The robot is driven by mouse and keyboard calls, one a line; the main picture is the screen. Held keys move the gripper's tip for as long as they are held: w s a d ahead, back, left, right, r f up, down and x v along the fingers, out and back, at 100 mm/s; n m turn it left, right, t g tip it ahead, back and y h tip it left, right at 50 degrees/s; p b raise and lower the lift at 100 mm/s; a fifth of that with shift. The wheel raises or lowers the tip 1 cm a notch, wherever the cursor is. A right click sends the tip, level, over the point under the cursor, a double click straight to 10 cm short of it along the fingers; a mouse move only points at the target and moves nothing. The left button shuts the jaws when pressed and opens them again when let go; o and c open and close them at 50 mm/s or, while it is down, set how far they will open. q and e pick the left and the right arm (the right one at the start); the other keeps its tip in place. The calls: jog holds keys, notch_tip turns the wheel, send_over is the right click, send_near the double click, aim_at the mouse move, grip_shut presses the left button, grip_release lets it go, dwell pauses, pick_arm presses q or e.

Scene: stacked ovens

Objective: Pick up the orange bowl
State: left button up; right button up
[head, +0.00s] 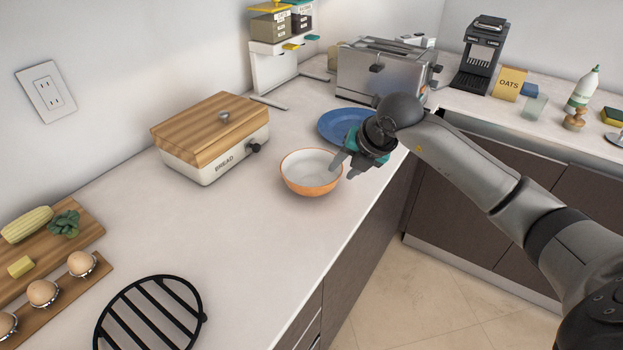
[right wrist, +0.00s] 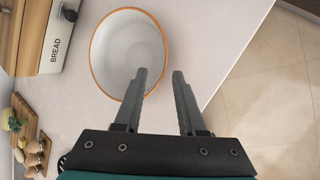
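The orange bowl (head: 311,178), white inside with an orange outside, stands upright on the pale counter near its front edge. It also shows in the right wrist view (right wrist: 110,45), with its rim whole except where one finger covers it. My right gripper (head: 343,170) is at the bowl's right side in the head view. In the right wrist view the gripper (right wrist: 160,75) is open, with one finger over the bowl's inside and the other outside the rim, over the counter. I cannot tell whether a finger touches the bowl. My left gripper is not in view.
A bread box (head: 215,150) stands left of the bowl and a blue plate (head: 338,122) lies behind it. A black trivet (head: 150,318) and a board with eggs (head: 60,292) are at the front left. Counter between trivet and bowl is clear.

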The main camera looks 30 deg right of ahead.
aim_at(339, 173)
jog(key=shift+b+x, duration=0.35)
jog(key=shift+x, duration=2.55)
jog(key=shift+d, duration=0.1)
jog(key=shift+r, duration=0.1)
grip_shut()
